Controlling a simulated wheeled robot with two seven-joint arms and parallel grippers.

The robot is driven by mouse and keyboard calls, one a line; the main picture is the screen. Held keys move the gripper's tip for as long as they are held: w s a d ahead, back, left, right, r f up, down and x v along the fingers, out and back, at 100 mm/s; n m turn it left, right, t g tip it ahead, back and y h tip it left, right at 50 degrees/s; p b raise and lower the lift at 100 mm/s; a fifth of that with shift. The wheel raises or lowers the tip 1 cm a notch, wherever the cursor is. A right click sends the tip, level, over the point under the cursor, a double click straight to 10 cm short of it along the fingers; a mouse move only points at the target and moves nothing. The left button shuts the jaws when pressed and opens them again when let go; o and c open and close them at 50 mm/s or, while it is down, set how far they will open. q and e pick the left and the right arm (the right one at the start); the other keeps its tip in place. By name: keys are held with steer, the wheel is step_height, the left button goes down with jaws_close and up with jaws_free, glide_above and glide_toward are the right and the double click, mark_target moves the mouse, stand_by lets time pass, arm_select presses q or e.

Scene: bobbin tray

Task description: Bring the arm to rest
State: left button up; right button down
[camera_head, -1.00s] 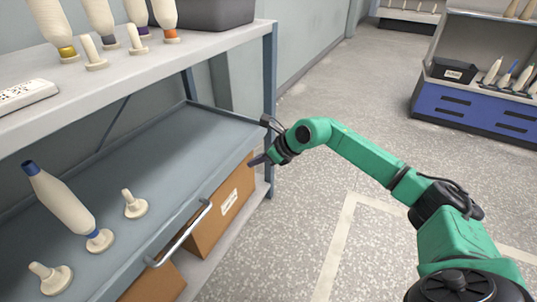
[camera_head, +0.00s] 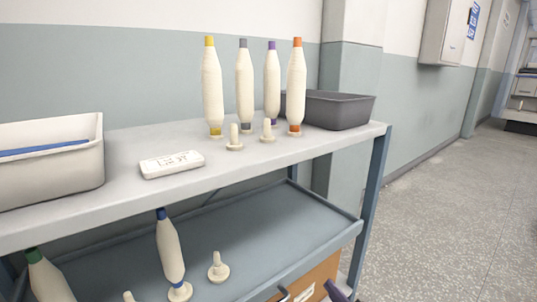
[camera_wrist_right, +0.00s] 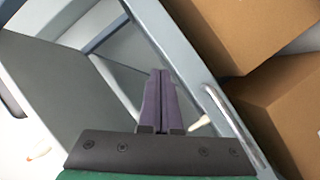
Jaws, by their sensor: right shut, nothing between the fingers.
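My right gripper (camera_head: 338,292) shows only as a purple fingertip at the bottom edge of the head view, beside the front right corner of the lower tray (camera_head: 315,244). In the right wrist view my right gripper (camera_wrist_right: 161,75) has its two purple fingers together with nothing between them. The rest of my right arm is out of the head view. My left gripper is not in view.
Yellow, grey, purple and orange-ended bobbins (camera_head: 271,85) stand on the top shelf (camera_head: 120,180). Cardboard boxes (camera_wrist_right: 235,35) sit below. The floor (camera_head: 450,200) at right is clear.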

steer(key=s+a+f+m+g, duration=0.2)
steer(key=s+f+m+g, duration=0.8)
steer(key=s+f, duration=0.8)
arm_select(q)
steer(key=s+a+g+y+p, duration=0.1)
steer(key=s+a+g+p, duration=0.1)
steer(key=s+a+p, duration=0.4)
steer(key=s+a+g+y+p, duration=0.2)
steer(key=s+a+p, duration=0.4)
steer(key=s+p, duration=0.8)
steer(key=p, duration=1.2)
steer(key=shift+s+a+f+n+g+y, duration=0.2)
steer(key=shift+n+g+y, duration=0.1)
arm_select(e)
steer(key=s+d+g+h, duration=0.1)
steer(key=s+d+g, duration=0.1)
steer(key=s+d, duration=0.4)
steer(key=s+d+g+h, duration=0.2)
steer(key=s+d, duration=0.4)
steer(key=s, duration=0.8)
steer(key=shift+s+r, duration=0.15)
steer(key=shift+s, duration=0.15)
steer(key=shift+d, duration=0.1)
